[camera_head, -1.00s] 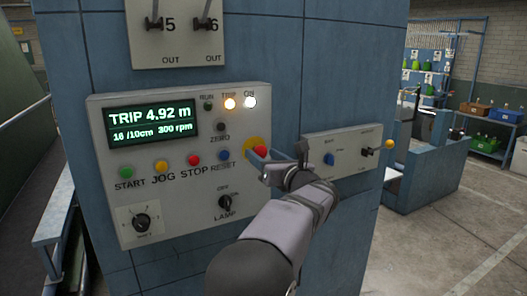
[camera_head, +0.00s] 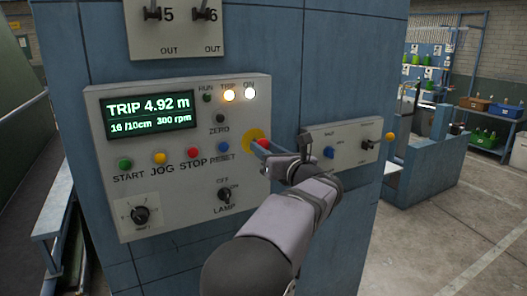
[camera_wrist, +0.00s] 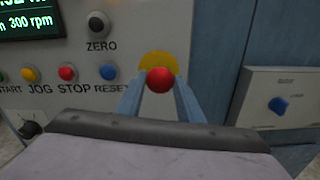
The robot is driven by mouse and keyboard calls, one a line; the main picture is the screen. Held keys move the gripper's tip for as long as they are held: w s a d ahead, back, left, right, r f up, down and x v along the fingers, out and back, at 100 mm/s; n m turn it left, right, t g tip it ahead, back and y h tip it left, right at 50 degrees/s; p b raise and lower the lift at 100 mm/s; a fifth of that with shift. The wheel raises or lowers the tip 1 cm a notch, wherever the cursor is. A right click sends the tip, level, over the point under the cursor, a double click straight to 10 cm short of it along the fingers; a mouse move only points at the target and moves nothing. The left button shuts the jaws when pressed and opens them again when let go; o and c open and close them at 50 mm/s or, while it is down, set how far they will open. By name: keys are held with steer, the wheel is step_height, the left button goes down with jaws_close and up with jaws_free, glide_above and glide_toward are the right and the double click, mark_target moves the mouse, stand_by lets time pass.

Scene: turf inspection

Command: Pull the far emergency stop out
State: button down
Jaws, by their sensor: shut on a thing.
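The emergency stop is a round red button (camera_head: 263,143) in front of a yellow disc (camera_head: 251,137) at the right edge of the grey control panel (camera_head: 150,195). My gripper (camera_head: 266,147) is at the button, its blue fingers closed on it from both sides. In the wrist view the red button (camera_wrist: 159,80) sits between the two fingertips, with the yellow disc (camera_wrist: 157,63) behind it. The button's stem is hidden. The panel's display reads TRIP 4.92 m, and the TRIP and ON lamps (camera_head: 230,95) are lit.
Start, jog, stop and reset buttons (camera_head: 193,153) lie left of my gripper, with the LAMP knob (camera_head: 224,195) below. A smaller grey box (camera_head: 350,145) with a blue knob and a yellow-ended lever is close on the right. Open floor lies farther right.

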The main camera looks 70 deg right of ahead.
steer(key=c, duration=1.2)
jaws_free()
steer(key=shift+s+a, duration=0.15)
steer(key=shift+f, duration=0.1)
steer(key=b+v, duration=0.3)
steer(key=v, duration=0.4)
steer(key=shift+s+a, duration=0.1)
steer(key=shift+s, duration=0.05)
